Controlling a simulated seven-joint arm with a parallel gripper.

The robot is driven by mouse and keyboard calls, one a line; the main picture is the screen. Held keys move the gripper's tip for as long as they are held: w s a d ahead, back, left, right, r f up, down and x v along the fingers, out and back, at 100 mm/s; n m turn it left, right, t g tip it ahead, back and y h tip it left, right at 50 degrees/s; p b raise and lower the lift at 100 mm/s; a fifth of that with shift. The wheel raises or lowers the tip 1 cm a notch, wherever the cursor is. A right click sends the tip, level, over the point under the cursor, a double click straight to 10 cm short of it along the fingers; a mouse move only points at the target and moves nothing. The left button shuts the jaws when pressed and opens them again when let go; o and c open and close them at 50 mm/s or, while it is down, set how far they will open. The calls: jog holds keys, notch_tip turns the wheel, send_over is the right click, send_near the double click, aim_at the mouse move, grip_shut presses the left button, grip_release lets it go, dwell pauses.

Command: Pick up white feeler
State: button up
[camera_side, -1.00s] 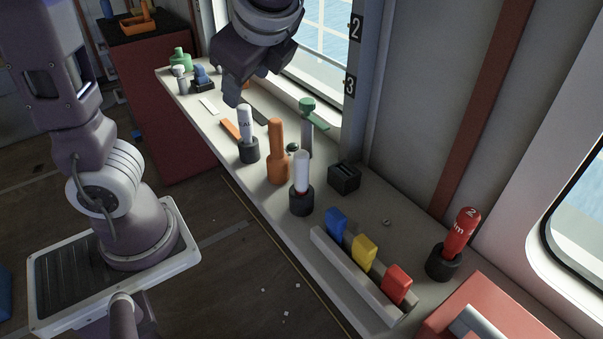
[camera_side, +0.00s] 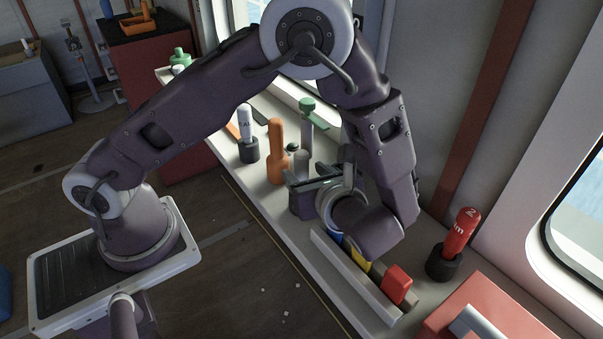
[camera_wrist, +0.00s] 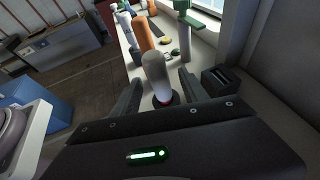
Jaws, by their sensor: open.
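A pale white-grey rod with a red band low down (camera_wrist: 155,72) stands upright in a dark round holder (camera_wrist: 168,99). Its shaded upper part also shows in the side view (camera_side: 301,163). My gripper (camera_wrist: 158,88) is open, with one finger on each side of this rod; I cannot tell whether either finger touches it. In the side view my gripper (camera_side: 304,178) is low over the bench, and it hides most of the holder. Another white rod with dark lettering (camera_side: 245,122) stands in a black holder (camera_side: 249,150) farther back. I cannot tell which rod is the feeler.
An orange bottle-shaped piece (camera_side: 277,150) stands close behind the rod. A green-topped tool (camera_side: 307,110) is near the window. A black slotted block (camera_wrist: 219,80) lies to the right. Blue, yellow and red (camera_side: 397,284) blocks sit in a rack under my wrist. A red rod (camera_side: 461,232) stands at right.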

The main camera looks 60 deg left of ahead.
jog(key=x, duration=0.5)
jog(key=shift+a, duration=0.15)
grip_shut()
jog(key=shift+r, duration=0.1)
notch_tip(320, 180, up, 10)
jog(key=c, duration=0.7)
grip_release()
grip_shut()
